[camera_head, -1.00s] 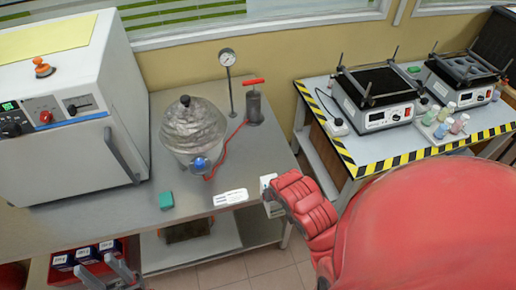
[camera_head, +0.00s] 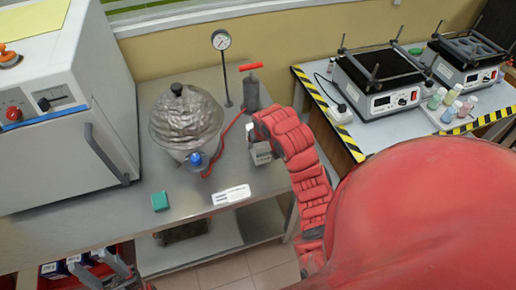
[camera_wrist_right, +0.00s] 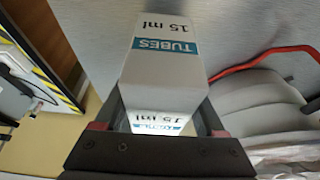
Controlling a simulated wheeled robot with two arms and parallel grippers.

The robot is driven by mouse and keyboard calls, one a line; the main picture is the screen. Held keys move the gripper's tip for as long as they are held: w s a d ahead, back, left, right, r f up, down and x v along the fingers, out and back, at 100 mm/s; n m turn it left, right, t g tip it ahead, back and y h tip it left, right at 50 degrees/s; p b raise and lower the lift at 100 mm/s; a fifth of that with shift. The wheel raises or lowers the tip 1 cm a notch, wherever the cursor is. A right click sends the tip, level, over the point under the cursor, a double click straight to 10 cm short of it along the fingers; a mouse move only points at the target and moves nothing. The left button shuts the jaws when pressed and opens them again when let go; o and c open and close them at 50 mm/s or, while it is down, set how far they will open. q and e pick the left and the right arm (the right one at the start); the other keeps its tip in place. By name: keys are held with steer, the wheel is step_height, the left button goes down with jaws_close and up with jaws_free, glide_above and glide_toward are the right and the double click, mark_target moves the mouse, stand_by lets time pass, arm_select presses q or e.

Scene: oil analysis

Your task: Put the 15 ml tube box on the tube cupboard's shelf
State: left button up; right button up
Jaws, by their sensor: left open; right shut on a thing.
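The 15 ml tube box (camera_wrist_right: 165,50) is white with a blue TUBES label, in the right wrist view. My right gripper (camera_wrist_right: 165,125) is shut on it. In the head view my right gripper (camera_head: 262,152) is over the right part of the steel bench, its red arm coming from the lower right. The box cannot be made out clearly there. My left gripper (camera_head: 98,274) is open at the lower left, partly cut off by the frame. It is beside a red storage unit (camera_head: 126,254) holding several white and blue boxes (camera_head: 54,269). I cannot tell whether this is the tube cupboard.
A striped-edge table (camera_head: 400,140) with heaters and bottles stands right.

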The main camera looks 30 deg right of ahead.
steer(key=shift+w+d+f+b, duration=0.1)
steer(key=shift+w+d+b, duration=0.3)
steer(key=shift+w, duration=0.4)
step_height(320, 180, down, 4)
steer(key=shift+w+r+b, duration=0.15)
steer(key=shift+r+b, duration=0.05)
steer(key=shift+b, duration=0.7)
steer(key=shift+r, duration=0.1)
steer(key=o, duration=1.6)
steer(key=shift+c, duration=0.2)
